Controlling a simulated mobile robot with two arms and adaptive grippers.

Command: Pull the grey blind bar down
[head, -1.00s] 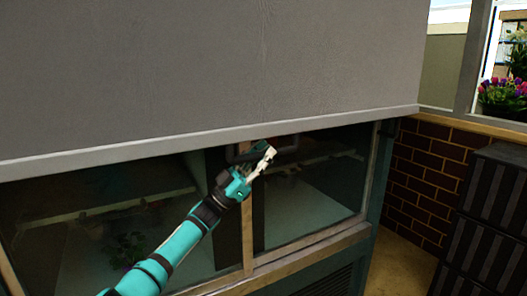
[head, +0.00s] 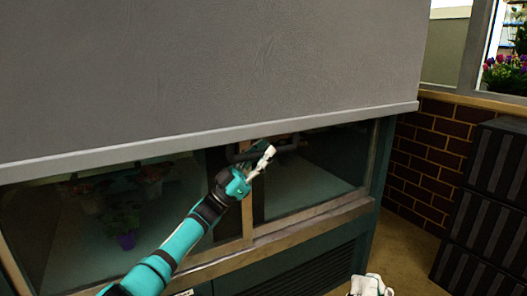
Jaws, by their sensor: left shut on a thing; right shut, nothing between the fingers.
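The grey blind (head: 215,70) hangs across the upper part of a glass-fronted cabinet. Its grey bar (head: 330,118) runs along the lower edge, and a dark handle (head: 287,148) hangs just below the bar's middle. My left gripper (head: 264,158), with white fingers on a teal arm, is shut on this handle from below. My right gripper (head: 371,286) shows only partly at the bottom edge, shut and empty, well below the bar and apart from it.
Behind the glass (head: 310,175) stand potted plants, one in a purple pot (head: 126,241). A wooden sill (head: 312,222) runs below the glass. Dark stacked crates (head: 490,215) stand at the right by a brick wall (head: 428,150). Floor shows between cabinet and crates.

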